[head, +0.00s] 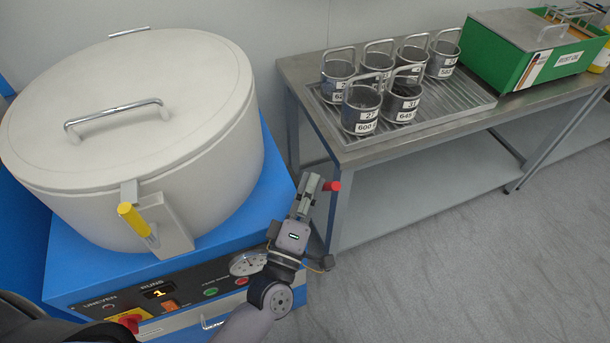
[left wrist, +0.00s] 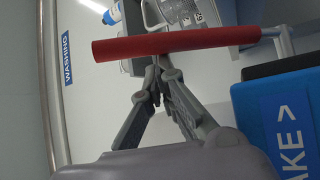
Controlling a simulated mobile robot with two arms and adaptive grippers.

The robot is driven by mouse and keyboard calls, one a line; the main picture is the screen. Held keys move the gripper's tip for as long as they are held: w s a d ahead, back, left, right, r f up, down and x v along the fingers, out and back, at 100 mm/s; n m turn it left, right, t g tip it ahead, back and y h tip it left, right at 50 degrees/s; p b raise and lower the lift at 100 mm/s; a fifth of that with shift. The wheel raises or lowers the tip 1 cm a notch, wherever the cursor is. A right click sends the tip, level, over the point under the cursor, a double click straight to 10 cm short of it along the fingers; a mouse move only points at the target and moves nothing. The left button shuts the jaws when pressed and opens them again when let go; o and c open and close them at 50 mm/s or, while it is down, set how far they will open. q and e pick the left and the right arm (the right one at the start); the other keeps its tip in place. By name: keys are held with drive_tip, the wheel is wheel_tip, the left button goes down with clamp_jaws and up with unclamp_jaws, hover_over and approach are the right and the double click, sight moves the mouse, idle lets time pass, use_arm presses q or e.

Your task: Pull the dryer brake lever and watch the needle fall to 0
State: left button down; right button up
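The dryer is a blue machine (head: 150,258) with a large pale lidded drum (head: 215,150). Its round white gauge (head: 247,264) is on the front panel, too small to read the needle. The brake lever's red handle (head: 332,186) shows beside my left fingertips; it also lies across the left wrist view (left wrist: 175,42). My left gripper (head: 308,185) is at the machine's right side. Its fingers (left wrist: 160,68) converge at the handle, and their tips are partly hidden by it. I see no handle clearly pinched between them. My right gripper is not in view.
A steel table (head: 355,155) at the right holds several numbered baskets (head: 362,105) on a ribbed tray and a green box (head: 520,60). A yellow-handled latch (head: 135,218) projects from the drum. A blue brake label (left wrist: 292,130) is beside the lever. Open floor lies at lower right.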

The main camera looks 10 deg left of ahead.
use_arm(q)
drive_tip(key=shift+s+d+f, duration=0.4)
drive_tip(key=shift+d+f, duration=0.05)
drive_tip(key=shift+f, duration=0.1)
drive_tip(key=shift+f, duration=0.1)
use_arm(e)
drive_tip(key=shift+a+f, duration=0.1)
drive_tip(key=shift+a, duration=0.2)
use_arm(q)
drive_tip(key=shift+s, duration=0.1)
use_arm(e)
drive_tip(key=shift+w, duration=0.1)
use_arm(q)
drive_tip(key=v, duration=1.1)
drive_tip(key=shift+s+a, duration=0.3)
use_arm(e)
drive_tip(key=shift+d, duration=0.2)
